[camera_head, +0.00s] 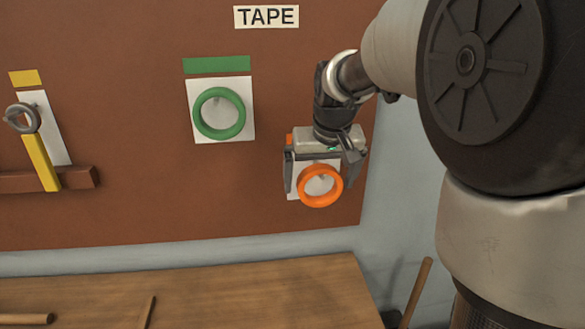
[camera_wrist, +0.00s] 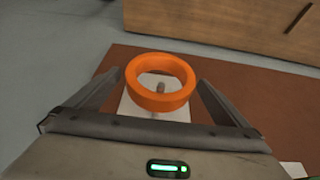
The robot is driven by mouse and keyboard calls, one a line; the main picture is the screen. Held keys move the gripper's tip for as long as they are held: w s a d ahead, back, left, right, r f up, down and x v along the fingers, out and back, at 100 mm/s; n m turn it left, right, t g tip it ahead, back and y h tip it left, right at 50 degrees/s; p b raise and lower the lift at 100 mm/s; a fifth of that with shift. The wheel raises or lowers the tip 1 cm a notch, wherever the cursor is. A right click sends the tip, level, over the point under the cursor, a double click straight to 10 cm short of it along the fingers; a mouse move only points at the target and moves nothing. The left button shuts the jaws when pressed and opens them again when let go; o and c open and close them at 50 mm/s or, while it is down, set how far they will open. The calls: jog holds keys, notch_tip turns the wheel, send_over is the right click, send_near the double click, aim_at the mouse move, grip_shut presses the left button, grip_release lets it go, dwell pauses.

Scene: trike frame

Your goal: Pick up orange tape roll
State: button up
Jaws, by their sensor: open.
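The orange tape roll (camera_head: 321,200) hangs on a peg in front of a white card on the brown board, at the board's lower right. In the wrist view the orange tape roll (camera_wrist: 187,92) lies between the two finger tips, with the peg showing through its hole. My gripper (camera_head: 322,184) is open, its fingers on either side of the roll and apart from it. The fingers also show in the wrist view (camera_wrist: 160,88).
A green tape roll (camera_head: 219,114) hangs on a white card to the left. A wooden table (camera_head: 230,290) stands below the board. A TAPE sign (camera_head: 266,17) is above.

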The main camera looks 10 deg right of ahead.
aim_at(321, 165)
jog(key=shift+f, duration=0.2)
jog(key=c, duration=1.2)
jog(key=shift+w+r, duration=0.1)
jog(key=shift+r, duration=0.05)
jog(key=shift+r, duration=0.55)
notch_tip(321, 165, up, 2)
jog(key=s+b, duration=0.2)
jog(key=s, duration=1.6)
jog(key=shift+r+b, duration=0.1)
jog(key=shift+b, duration=0.2)
